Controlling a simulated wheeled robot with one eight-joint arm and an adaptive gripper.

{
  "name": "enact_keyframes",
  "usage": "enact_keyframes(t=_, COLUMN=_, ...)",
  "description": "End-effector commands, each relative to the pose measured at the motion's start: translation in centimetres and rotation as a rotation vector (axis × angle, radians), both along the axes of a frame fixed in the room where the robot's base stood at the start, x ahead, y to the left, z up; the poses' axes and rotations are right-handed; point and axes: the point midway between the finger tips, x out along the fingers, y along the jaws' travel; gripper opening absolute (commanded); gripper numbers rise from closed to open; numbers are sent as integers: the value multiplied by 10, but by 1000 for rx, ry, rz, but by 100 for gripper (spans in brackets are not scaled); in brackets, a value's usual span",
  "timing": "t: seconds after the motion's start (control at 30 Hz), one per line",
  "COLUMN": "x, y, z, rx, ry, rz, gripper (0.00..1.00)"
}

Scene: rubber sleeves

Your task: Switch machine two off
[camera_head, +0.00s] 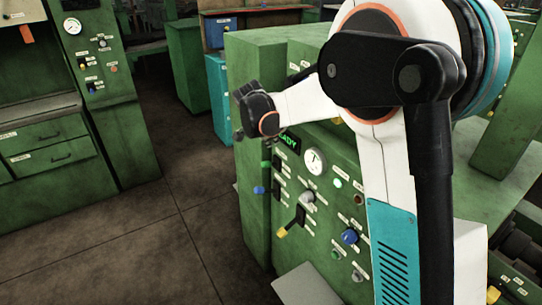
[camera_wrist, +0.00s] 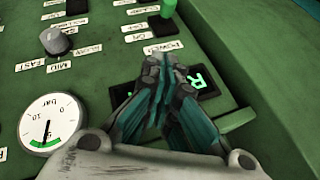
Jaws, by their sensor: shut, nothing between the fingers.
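A green machine has a control panel (camera_head: 325,215) with a lit green display (camera_head: 288,143) reading "READY". Whether it is machine two cannot be told. In the wrist view, an upside-down label reading "POWER" (camera_wrist: 163,47) sits by a dark switch (camera_wrist: 160,26) with a green-tipped handle (camera_wrist: 168,8). An "ON" label (camera_wrist: 138,37) is beside it. My gripper (camera_wrist: 166,62) is shut and empty, its fingertips just below the POWER label in that view and partly covering the display (camera_wrist: 205,83). Contact cannot be told. In the head view my gripper (camera_head: 240,133) is at the panel's upper left.
The panel also has a pressure gauge (camera_head: 314,161), a grey knob (camera_wrist: 55,41) with speed labels, a blue handle (camera_head: 259,190), a yellow-tipped lever (camera_head: 282,232) and a blue knob (camera_head: 349,237). Another green machine (camera_head: 105,70) stands at the left across open floor (camera_head: 150,225).

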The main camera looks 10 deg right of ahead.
Motion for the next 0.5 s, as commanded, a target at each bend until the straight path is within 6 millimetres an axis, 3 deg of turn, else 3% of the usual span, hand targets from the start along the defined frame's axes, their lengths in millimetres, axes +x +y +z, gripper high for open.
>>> enact_keyframes(t=0.17, x=6, y=-5, z=-12, rx=0, ry=0, rz=-1, gripper=0)
enact_keyframes(t=0.5, x=34, y=-26, z=-66, rx=1, ry=0, rz=-2, gripper=0)
